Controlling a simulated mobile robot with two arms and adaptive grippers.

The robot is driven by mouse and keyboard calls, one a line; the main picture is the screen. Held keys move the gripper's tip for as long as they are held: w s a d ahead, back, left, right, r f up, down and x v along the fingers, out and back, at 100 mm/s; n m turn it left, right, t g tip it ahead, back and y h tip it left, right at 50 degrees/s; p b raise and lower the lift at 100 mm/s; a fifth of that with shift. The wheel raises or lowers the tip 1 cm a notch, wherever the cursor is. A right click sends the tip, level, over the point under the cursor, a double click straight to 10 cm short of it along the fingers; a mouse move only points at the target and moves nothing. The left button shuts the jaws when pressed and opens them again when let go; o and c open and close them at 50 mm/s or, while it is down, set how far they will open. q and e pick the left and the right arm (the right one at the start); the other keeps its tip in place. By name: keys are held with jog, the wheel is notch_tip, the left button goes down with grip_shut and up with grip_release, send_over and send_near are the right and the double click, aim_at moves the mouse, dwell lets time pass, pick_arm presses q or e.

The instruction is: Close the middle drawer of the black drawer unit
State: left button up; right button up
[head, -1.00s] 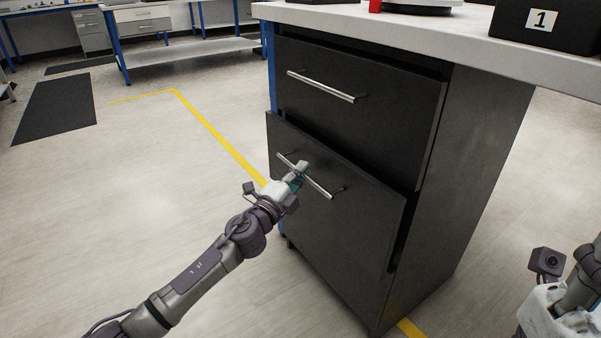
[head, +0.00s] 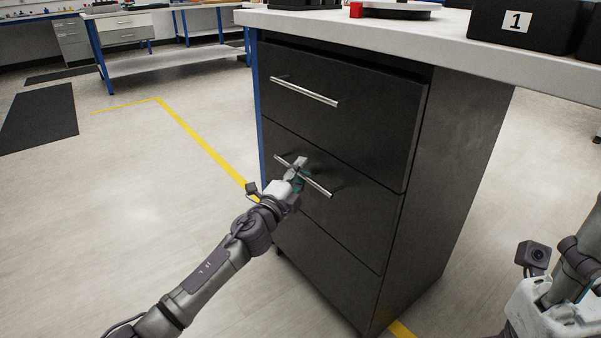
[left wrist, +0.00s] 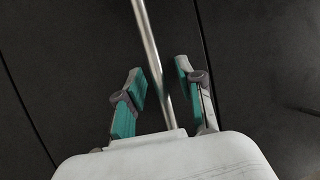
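The black drawer unit (head: 455,180) stands under a light worktop. Its middle drawer (head: 365,215) sits in the unit, with its front about in line with the fronts around it. A silver bar handle (head: 318,186) crosses the middle drawer's front and also shows in the left wrist view (left wrist: 150,40). My left gripper (head: 299,172) is at this handle. In the left wrist view its two teal-padded fingers (left wrist: 160,88) stand apart on either side of the bar, with gaps showing. My right gripper's white body (head: 555,310) is at the lower right; its fingers are hidden.
The top drawer (head: 350,125) has its own bar handle (head: 303,91); a dark gap shows above its front. On the worktop (head: 400,32) are a black bin marked 1 (head: 490,22) and a red item (head: 356,10). Open floor (head: 120,200) lies to the left.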

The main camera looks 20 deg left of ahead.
pick_arm(q)
jog(key=shift+s+a+f, duration=0.1)
jog(key=shift+s, duration=0.15)
jog(key=v, duration=1.1)
jog(key=shift+s, duration=0.3)
